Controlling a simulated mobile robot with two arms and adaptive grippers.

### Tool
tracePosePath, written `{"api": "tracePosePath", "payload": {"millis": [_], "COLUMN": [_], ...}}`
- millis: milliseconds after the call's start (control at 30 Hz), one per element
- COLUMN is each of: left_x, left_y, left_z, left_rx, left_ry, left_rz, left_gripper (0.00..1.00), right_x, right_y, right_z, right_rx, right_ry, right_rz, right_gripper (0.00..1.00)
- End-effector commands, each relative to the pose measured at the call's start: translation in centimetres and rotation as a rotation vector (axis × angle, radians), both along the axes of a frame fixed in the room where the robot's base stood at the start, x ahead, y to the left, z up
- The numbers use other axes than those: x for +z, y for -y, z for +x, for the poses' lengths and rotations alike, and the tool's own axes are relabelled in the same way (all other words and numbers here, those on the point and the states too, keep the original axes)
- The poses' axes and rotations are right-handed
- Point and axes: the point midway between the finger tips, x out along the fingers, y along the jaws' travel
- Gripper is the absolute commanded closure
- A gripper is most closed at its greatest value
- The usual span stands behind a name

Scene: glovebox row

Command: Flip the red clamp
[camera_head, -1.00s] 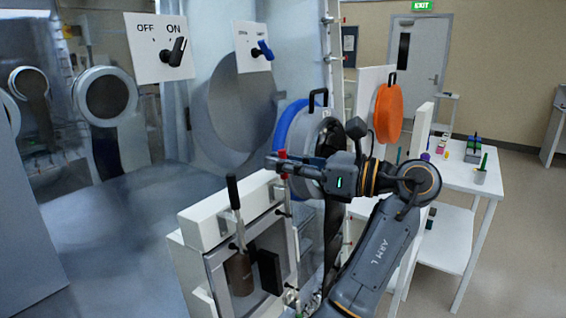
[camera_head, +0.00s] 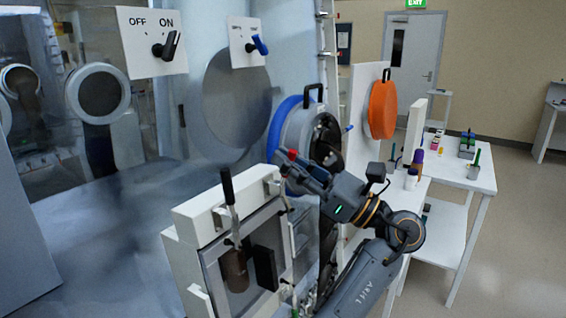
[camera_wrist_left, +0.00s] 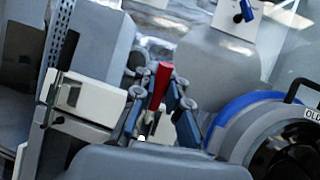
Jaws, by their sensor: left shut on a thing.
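The red clamp (camera_head: 292,154) shows as a small red tip at the upper right corner of the white-framed box door in the head view. In the left wrist view its red handle (camera_wrist_left: 161,84) stands nearly upright, leaning slightly right. My left gripper (camera_head: 287,164) is shut on the handle, one finger on each side, as the left wrist view (camera_wrist_left: 157,98) shows. The fingers and wrist hide the clamp's lower part and base. My right gripper is in neither view.
A black-handled clamp (camera_head: 229,192) sits on the box door (camera_head: 225,245) left of my gripper. A round port with a blue ring (camera_head: 281,120) is close behind my wrist. An orange disc (camera_head: 382,108) and a white table (camera_head: 450,178) stand to the right.

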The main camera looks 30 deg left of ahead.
Motion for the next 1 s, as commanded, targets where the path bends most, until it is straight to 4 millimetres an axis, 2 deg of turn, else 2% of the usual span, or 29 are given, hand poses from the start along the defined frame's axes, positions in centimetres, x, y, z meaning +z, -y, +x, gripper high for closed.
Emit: {"api": "tracePosePath", "payload": {"millis": [33, 300, 833, 867, 900, 967, 1000], "left_x": [-0.60, -0.74, -0.64, -0.63, -0.62, -0.59, -0.57], "left_y": [0.12, 0.61, 0.74, 0.74, 0.74, 0.74, 0.74], "left_z": [-0.02, -0.06, -0.08, -0.07, -0.07, -0.06, -0.06], "left_rx": [0.001, 0.001, 0.001, 0.001, 0.001, 0.001, 0.001], "left_ry": [0.000, 0.008, 0.011, 0.011, 0.011, 0.011, 0.011], "left_rz": [0.026, 0.128, 0.153, 0.153, 0.154, 0.154, 0.154], "left_gripper": [1.00, 1.00, 1.00, 0.84, 0.76, 0.64, 0.64], "right_x": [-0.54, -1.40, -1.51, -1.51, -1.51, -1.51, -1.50], "right_y": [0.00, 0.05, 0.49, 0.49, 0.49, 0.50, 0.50], "right_z": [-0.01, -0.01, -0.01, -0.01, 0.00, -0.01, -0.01], "right_rx": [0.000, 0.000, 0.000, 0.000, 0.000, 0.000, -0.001], "right_ry": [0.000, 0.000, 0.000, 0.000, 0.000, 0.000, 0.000], "right_rz": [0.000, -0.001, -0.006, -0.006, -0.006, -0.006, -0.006], "right_gripper": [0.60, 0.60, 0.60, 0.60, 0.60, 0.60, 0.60]}}
